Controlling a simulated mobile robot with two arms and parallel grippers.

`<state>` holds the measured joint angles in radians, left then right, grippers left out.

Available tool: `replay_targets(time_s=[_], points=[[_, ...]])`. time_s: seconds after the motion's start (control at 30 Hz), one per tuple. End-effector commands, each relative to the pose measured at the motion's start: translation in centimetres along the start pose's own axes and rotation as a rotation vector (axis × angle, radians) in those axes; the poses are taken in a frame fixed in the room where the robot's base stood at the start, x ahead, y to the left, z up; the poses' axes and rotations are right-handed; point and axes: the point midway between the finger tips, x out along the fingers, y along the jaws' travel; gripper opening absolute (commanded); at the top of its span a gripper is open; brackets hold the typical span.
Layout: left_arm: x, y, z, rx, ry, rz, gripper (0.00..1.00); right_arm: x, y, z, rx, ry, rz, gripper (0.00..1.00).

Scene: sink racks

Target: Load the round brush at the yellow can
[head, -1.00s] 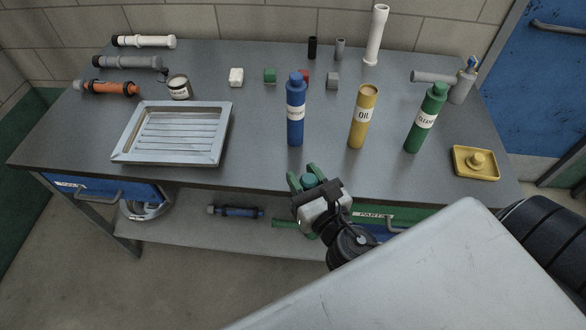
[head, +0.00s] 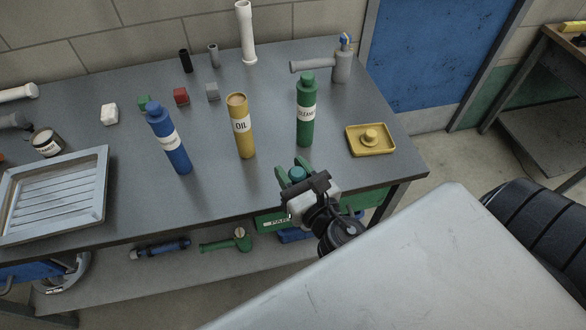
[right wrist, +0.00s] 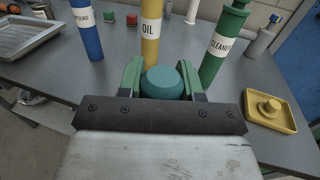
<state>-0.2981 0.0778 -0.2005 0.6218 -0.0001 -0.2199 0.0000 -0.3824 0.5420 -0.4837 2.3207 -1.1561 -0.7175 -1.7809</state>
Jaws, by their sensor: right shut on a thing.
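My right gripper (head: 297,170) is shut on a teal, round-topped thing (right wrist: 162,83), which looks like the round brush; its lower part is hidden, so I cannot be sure. It is held near the front edge of the bench, in front of the green cleaner bottle. The yellow can labelled OIL (head: 241,126) stands upright on the bench, to the left of and beyond the gripper. In the right wrist view the yellow can (right wrist: 151,30) rises just behind the held thing, with a gap I cannot judge. My left gripper is out of view.
A blue bottle (head: 169,139) and a green cleaner bottle (head: 306,111) flank the yellow can. A shallow yellow dish (head: 371,140) with a raised knob lies at the right. A metal tray (head: 54,195) is at the left. Small blocks stand behind. The bench front between the tray and gripper is clear.

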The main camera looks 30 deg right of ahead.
Motion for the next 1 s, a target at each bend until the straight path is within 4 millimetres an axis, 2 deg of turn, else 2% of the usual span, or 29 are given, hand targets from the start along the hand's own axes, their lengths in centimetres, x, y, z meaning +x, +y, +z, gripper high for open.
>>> replay_targets(time_s=[0.27,0.47,0.63,0.8,1.0], points=[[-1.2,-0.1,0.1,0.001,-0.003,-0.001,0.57,3.5,0.9,1.4,-0.015,-0.043,0.090,0.11],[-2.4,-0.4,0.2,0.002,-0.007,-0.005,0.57,7.4,1.6,3.3,-0.025,-0.092,0.190,0.11],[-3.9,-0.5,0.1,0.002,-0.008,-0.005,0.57,12.1,2.2,6.6,-0.031,-0.160,0.308,0.11],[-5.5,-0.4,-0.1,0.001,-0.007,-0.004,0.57,17.1,2.4,11.8,-0.029,-0.254,0.445,0.11],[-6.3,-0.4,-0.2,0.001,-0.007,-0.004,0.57,20.1,2.3,16.0,-0.020,-0.331,0.542,0.11]])
